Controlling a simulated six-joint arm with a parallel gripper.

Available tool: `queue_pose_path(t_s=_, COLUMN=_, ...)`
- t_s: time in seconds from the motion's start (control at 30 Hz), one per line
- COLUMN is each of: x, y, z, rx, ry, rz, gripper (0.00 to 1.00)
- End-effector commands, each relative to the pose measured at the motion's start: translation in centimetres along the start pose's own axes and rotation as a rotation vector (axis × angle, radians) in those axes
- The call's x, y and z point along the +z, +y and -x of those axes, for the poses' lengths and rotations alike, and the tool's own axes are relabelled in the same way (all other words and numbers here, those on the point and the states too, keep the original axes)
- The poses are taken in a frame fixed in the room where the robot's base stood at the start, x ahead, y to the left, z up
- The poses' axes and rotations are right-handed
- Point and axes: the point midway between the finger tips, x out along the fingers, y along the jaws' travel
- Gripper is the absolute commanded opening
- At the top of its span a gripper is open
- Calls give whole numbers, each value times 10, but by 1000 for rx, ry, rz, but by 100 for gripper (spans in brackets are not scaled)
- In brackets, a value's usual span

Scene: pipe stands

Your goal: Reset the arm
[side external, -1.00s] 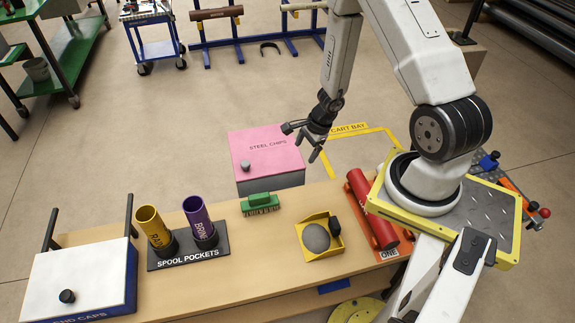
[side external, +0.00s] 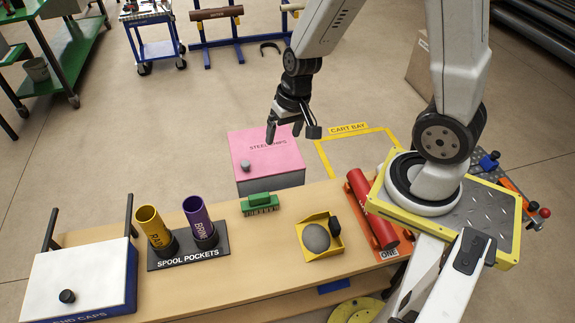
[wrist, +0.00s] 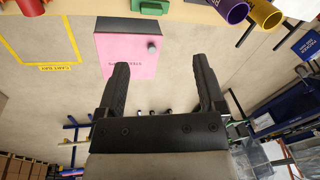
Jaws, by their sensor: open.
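The pink lid (wrist: 130,55) shows behind and between the fingers there. A yellow spool (side external: 152,228) and a purple spool (side external: 197,216) stand tilted in the black spool pockets holder (side external: 163,262) on the bench.
The wooden bench (side external: 240,285) also holds a green brush (side external: 260,203), a yellow tray (side external: 322,252) with a grey disc, a red cylinder (side external: 372,208) and a white-lidded end caps box (side external: 75,280).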

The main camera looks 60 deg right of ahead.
Motion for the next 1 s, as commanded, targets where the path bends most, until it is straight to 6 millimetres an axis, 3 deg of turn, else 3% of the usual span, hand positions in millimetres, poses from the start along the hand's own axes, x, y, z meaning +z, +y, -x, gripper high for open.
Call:
queue_pose_path(t_s=0.2, x=16, y=-14, z=26, rx=49, ry=53, rz=305, gripper=88)
queue_pose_path(t_s=0.4, x=24, y=-18, z=38, rx=80, ry=84, rz=461, gripper=88)
queue_pose_path(t_s=1.0, x=25, y=-18, z=39, rx=88, ry=90, rz=491, gripper=88)
